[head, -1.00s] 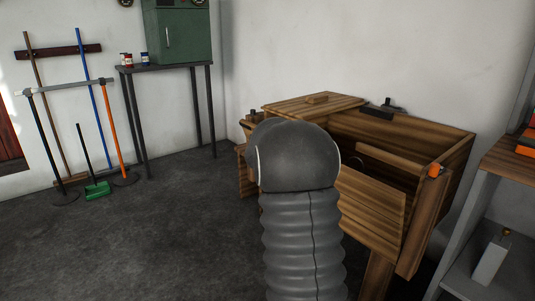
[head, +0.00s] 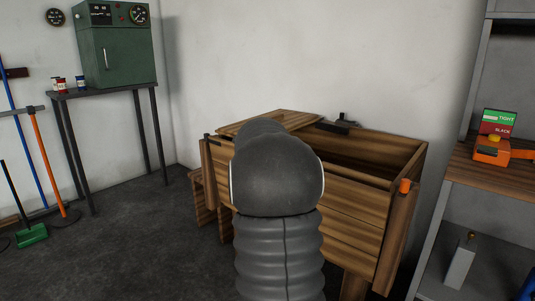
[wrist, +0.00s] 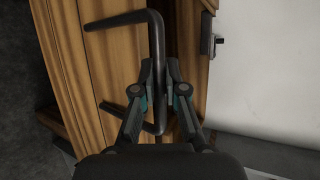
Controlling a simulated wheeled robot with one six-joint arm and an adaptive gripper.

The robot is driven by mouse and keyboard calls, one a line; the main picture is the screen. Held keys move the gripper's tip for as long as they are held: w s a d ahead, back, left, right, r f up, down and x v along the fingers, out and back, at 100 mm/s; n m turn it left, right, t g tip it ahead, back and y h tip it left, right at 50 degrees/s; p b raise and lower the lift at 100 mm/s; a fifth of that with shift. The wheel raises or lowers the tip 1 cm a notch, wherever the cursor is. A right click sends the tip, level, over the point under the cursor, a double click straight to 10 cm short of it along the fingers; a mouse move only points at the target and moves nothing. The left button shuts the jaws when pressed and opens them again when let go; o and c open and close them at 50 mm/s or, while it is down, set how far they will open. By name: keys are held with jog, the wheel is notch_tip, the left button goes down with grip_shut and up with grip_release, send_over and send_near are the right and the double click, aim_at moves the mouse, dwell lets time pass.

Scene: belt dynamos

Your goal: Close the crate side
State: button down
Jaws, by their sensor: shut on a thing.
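The wooden crate (head: 405,156) stands against the wall in the head view, its top partly open. Its plank side panel (head: 352,208) faces me and looks upright or nearly so, close to the end posts. I cannot tell whether it is fully flush. In the wrist view, a dark bent bar handle (wrist: 155,35) stands out from the wooden panel (wrist: 97,75). My gripper (wrist: 160,70) is shut on the handle, one finger on each side of the bar. In the head view my arm hides the gripper, the handle and the panel's middle.
An orange latch (head: 404,187) sits on the crate's right post. A loose wooden lid (head: 300,120) lies across the top left. A grey shelf unit (head: 440,210) stands close on the right. Open floor (head: 120,230) lies to the left.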

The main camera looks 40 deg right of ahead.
jog(key=shift+w+f, duration=0.1)
dwell(0.3)
jog(key=c, duration=1.2)
grip_release()
